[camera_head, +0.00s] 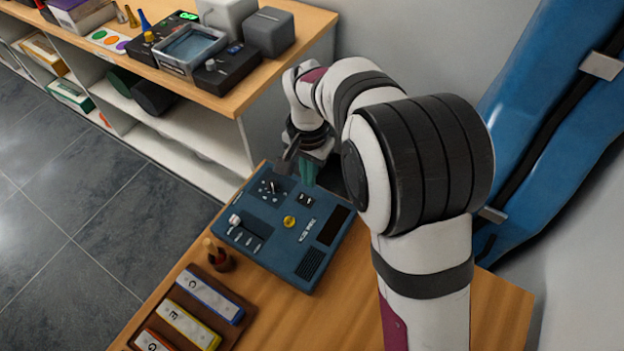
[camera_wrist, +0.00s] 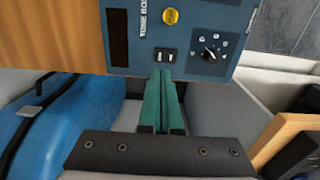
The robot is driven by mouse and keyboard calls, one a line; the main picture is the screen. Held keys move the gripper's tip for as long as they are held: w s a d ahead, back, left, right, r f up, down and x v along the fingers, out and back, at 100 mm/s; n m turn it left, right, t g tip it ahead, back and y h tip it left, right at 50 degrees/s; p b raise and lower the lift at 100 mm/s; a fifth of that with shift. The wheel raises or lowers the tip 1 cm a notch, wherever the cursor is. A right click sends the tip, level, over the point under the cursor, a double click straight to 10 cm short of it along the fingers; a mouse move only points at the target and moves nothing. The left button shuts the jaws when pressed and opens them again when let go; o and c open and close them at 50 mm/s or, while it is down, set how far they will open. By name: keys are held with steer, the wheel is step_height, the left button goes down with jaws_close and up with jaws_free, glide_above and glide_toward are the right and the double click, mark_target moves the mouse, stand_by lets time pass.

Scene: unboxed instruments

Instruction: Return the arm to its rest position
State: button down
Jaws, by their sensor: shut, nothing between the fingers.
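My gripper (camera_head: 309,166) is at the far edge of the wooden table in the head view, beside the back corner of a blue control box. In the wrist view its two green fingers (camera_wrist: 161,101) are together with nothing between them. Their tips appear close to the edge of the blue box (camera_wrist: 197,15), near a pair of small black switches (camera_wrist: 165,56). I cannot tell whether they touch it. My arm stretches from the lower right of the head view over the table's right side.
The blue box (camera_head: 318,250) has a dial, a lever and a yellow button (camera_head: 290,221). A brown holder with coloured bars (camera_head: 186,325) and a wooden-handled item (camera_head: 219,258) stand in front. A shelf (camera_head: 235,98) with instruments is behind. A blue padded object (camera_head: 560,85) is at right.

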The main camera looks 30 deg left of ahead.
steer(key=d+r+m, duration=0.2)
steer(key=d+r, duration=0.5)
steer(key=d, duration=0.5)
steer(key=s+d+r+m+y, duration=0.1)
steer(key=s+d, duration=0.7)
steer(key=s, duration=0.1)
steer(key=s+d+r+m, duration=0.1)
steer(key=s+d+m, duration=0.1)
steer(key=s+d, duration=0.6)
steer(key=shift+s+r+m+y, duration=0.3)
steer(key=shift+s+y, duration=0.05)
steer(key=shift+y, duration=0.05)
